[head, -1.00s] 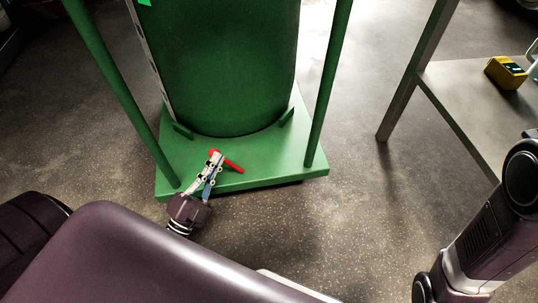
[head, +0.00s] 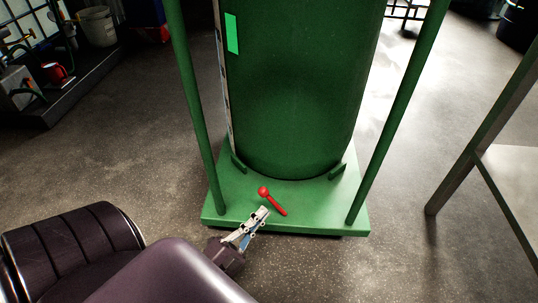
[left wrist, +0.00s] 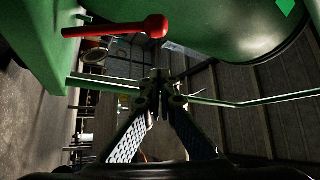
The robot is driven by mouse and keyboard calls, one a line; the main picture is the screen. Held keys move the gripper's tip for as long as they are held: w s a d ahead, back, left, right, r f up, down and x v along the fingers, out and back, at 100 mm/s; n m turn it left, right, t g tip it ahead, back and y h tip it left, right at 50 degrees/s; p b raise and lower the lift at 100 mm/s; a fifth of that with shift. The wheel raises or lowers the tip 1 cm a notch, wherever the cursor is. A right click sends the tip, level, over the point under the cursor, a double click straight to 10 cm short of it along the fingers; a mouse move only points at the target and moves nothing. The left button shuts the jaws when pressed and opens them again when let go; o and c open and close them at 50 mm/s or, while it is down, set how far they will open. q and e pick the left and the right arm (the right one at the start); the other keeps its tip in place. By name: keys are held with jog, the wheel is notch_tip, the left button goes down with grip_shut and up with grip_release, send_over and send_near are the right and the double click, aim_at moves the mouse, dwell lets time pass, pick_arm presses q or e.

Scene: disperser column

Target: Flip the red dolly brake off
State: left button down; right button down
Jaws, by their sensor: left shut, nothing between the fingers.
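The red dolly brake (head: 277,205) is a short lever with a round knob on the green dolly base (head: 320,215), near its front edge. It slants from the knob at upper left to its thin end at lower right. In the left wrist view the red brake (left wrist: 110,30) crosses the upper left, clear of the fingers. My left gripper (head: 265,210) is shut and empty, its tips just in front of the lever. The left wrist view shows its closed fingertips (left wrist: 160,80). Whether the tips touch the lever is unclear in the head view. My right gripper is out of view.
A large green column (head: 300,90) stands on the dolly between two green posts (head: 195,110) (head: 405,110). A metal table (head: 512,175) stands at the right. A dark platform with equipment (head: 60,85) is at the back left. The floor around the dolly is clear.

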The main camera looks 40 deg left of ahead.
pick_arm(q)
jog(key=shift+v, duration=2.5)
jog(key=shift+d, duration=0.2)
